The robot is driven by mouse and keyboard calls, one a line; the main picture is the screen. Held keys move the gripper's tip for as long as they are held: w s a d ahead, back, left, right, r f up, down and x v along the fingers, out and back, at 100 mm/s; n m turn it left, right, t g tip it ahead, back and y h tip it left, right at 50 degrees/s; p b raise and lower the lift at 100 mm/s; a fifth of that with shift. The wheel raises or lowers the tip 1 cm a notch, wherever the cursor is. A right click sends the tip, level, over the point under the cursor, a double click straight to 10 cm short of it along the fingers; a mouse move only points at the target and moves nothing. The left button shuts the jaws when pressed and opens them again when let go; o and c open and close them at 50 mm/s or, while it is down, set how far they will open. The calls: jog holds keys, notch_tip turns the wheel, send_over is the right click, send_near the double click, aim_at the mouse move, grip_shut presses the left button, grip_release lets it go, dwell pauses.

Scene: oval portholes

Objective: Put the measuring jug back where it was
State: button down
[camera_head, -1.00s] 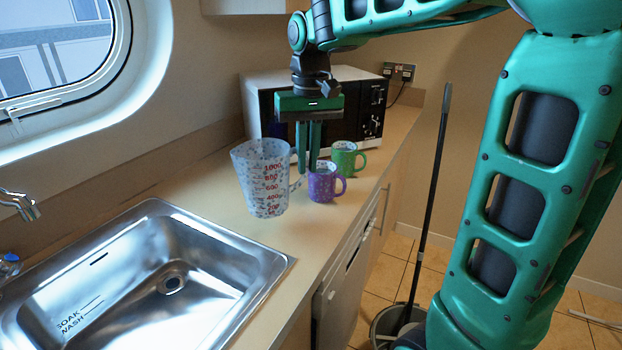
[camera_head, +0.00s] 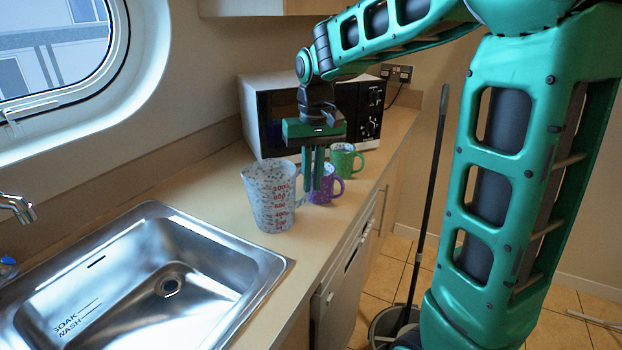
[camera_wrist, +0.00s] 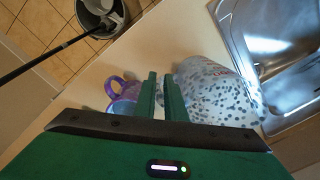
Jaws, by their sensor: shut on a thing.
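The measuring jug (camera_head: 268,200) is clear with dark speckles and red numbers. It stands upright on or just above the counter, to the right of the sink; I cannot tell if its base touches. My gripper (camera_head: 313,186) points down at the jug's right side, where its handle is, and is shut on the jug. In the wrist view the jug (camera_wrist: 215,92) is right of my fingers (camera_wrist: 160,85).
A purple mug (camera_head: 328,186) is close behind and right of my fingers, with a green mug (camera_head: 343,158) farther back. A microwave (camera_head: 262,110) stands behind. The steel sink (camera_head: 200,232) is at the left. The counter's front edge is close on the right.

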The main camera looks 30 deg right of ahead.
jog(key=c, duration=1.8)
grip_release()
jog(key=shift+r, duration=0.1)
notch_tip(320, 180, up, 12)
jog(key=shift+s+d, duration=0.1)
jog(key=shift+d, duration=0.05)
jog(key=s+d+f+m, duration=0.1)
jog(key=s+d+f, duration=0.2)
jog(key=s+f, duration=0.3)
jog(key=s+d+f+m, duration=0.1)
jog(key=s+f, duration=0.5)
jog(key=s, duration=0.6)
jog(key=s+d+f+m, duration=0.2)
jog(key=s+d+f, duration=0.2)
jog(key=s+f, duration=0.2)
jog(key=shift+s+d, duration=0.2)
jog(key=shift+s, duration=0.5)
jog(key=shift+s+d, duration=0.15)
jog(key=shift+s, duration=0.55)
jog(key=shift+r, duration=0.1)
